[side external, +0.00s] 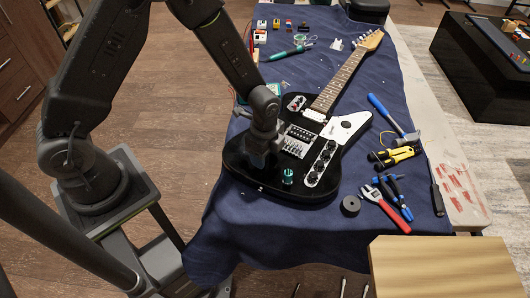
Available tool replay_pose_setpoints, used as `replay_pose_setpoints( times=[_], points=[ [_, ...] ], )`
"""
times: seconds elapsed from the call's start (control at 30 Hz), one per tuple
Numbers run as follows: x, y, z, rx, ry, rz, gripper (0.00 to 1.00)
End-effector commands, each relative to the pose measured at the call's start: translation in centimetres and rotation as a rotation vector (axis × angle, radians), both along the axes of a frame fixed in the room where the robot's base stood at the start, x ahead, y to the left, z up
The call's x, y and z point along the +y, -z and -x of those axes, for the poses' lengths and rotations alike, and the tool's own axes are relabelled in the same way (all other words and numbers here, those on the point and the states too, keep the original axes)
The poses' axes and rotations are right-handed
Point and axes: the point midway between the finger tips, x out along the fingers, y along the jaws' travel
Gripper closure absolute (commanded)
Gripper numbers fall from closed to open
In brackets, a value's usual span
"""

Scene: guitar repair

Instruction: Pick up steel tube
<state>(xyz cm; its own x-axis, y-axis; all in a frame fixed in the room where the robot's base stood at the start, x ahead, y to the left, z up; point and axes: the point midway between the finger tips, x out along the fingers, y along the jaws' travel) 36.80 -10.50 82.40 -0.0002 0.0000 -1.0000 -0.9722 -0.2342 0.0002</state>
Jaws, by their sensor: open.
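I cannot clearly pick out a steel tube in the side external view. Thin metallic items (342,288) show at the bottom edge, too cut off to identify. My gripper (257,161) points down over the lower left body of a black electric guitar (265,186), left of its metal bridge (297,143). It is open, with no object visible in it. The fingertips are small and dark against the black body, and I cannot tell whether they touch it. My wrist hides part of the guitar's left edge.
The guitar lies on a blue cloth (225,235). A teal knob-like piece (288,176) sits on its body. A wooden board (445,265) fills the front right corner.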

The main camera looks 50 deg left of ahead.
Motion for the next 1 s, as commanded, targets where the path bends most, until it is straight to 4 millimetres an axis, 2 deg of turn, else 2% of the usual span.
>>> replay_pose_setpoints(
  times=[0.1,0.63,1.0],
  points=[
    [-0.01,-0.04,-0.01,0.000,0.000,0.000,0.46],
    [-0.01,-0.08,-0.01,0.000,0.000,0.000,0.97],
    [-0.02,-0.61,-0.07,-0.002,0.000,0.001,0.98]
  ],
)
